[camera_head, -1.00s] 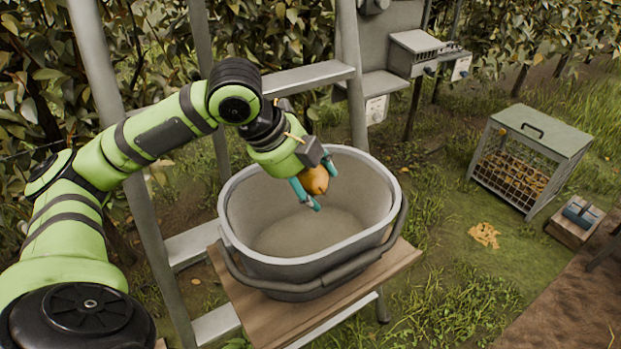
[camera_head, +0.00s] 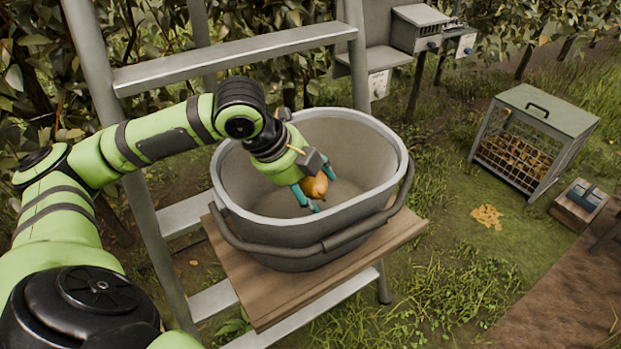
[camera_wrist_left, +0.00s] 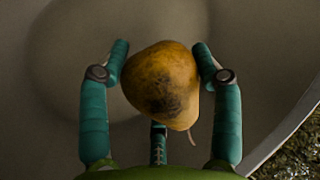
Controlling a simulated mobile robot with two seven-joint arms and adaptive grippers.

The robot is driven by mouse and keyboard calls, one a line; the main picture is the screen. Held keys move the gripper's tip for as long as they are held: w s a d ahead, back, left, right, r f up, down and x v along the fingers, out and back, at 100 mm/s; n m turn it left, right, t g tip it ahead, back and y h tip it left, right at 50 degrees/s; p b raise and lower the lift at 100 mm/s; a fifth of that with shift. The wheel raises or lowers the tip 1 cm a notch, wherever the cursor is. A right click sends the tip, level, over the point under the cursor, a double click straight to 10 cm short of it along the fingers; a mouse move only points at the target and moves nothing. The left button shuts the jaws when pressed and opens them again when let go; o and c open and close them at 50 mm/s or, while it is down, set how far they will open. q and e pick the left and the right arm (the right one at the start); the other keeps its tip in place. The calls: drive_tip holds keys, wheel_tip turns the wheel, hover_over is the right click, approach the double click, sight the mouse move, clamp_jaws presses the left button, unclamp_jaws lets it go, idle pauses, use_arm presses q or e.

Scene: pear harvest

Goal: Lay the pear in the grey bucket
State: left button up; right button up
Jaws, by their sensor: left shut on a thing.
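The grey bucket (camera_head: 372,201) stands on a wooden board, its dark handle folded down at the front. My left gripper (camera_head: 312,194) reaches into the bucket's opening from the left, with its teal fingers pointing down inside the rim. It is shut on the orange-brown pear (camera_head: 316,186). In the left wrist view the pear (camera_wrist_left: 162,84) sits between the teal fingers of the left gripper (camera_wrist_left: 161,75), with a dark patch on its skin and the pale bucket inside (camera_wrist_left: 60,60) behind it. I cannot tell if the pear touches the bucket. My right gripper is out of view.
The bucket's board (camera_head: 275,287) rests on a grey ladder (camera_head: 230,62). A wire-fronted crate (camera_head: 545,115) stands on the grass at the right, by a small wooden box with a blue top (camera_head: 583,197). Leafy plants fill the back. The bucket's floor looks bare.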

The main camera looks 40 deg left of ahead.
use_arm(q)
drive_tip(key=shift+f+b, duration=0.95)
drive_tip(key=shift+f, duration=1.4)
drive_tip(key=shift+f, duration=0.15)
drive_tip(key=o, duration=1.3)
drive_tip(key=shift+o, duration=0.2)
drive_tip(key=shift+s+a+r, duration=0.15)
drive_tip(key=shift+r, duration=0.25)
drive_tip(key=v, duration=1.1)
